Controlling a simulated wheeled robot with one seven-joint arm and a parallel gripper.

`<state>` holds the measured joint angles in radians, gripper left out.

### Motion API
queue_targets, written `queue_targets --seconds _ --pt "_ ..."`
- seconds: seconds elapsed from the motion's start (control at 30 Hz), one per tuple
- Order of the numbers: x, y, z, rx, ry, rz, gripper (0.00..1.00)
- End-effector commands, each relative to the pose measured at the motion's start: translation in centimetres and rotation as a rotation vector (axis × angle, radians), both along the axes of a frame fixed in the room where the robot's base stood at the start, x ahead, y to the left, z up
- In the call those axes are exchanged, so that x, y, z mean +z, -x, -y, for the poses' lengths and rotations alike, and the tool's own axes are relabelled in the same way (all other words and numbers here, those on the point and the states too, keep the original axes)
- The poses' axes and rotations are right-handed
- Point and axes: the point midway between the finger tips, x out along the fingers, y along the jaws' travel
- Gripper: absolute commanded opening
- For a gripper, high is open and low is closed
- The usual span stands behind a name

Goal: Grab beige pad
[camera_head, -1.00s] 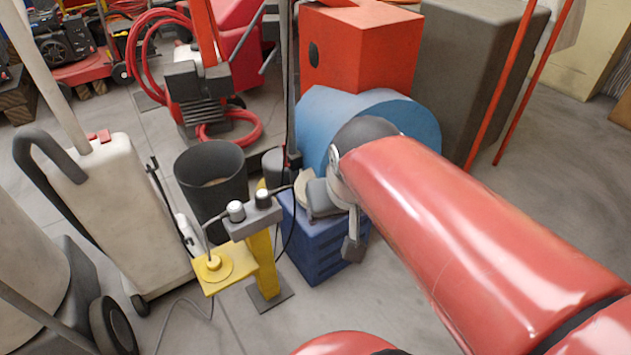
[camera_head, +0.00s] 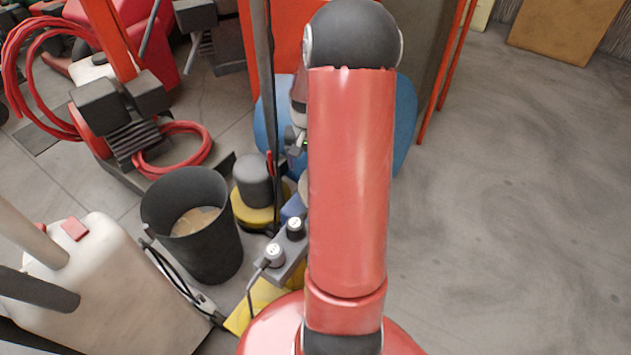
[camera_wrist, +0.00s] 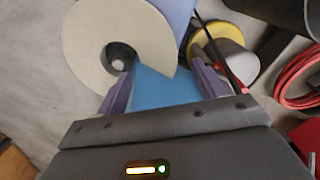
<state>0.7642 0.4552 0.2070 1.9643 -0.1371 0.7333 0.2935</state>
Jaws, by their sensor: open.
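The beige pad (camera_wrist: 88,32) is a flat round disc with a dark hole in its middle, at upper left in the wrist view. The left finger overlaps the pad's lower edge in the picture. I cannot tell whether they touch. No object is held.
A black bin (camera_head: 190,250) stands left of my arm, beside a dark cylinder on a yellow base (camera_head: 256,185). A blue drum (camera_head: 404,120) lies behind my arm. A grey and yellow stand (camera_head: 288,262) is close in front. Floor on the right is clear.

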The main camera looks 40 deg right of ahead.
Motion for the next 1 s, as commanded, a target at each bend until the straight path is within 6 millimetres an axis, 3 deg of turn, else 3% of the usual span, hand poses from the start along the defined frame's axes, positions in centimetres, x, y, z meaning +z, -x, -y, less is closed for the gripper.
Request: queue_targets --seconds 0.6,0.9,1.0 --pt "-7.5 0.0 0.7 -0.003 -0.004 -0.002 0.7" --pt "-8.0 -0.1 0.7 -0.003 -0.002 -0.001 0.7" --pt "-8.0 -0.1 0.7 -0.002 -0.002 -0.001 0.59"
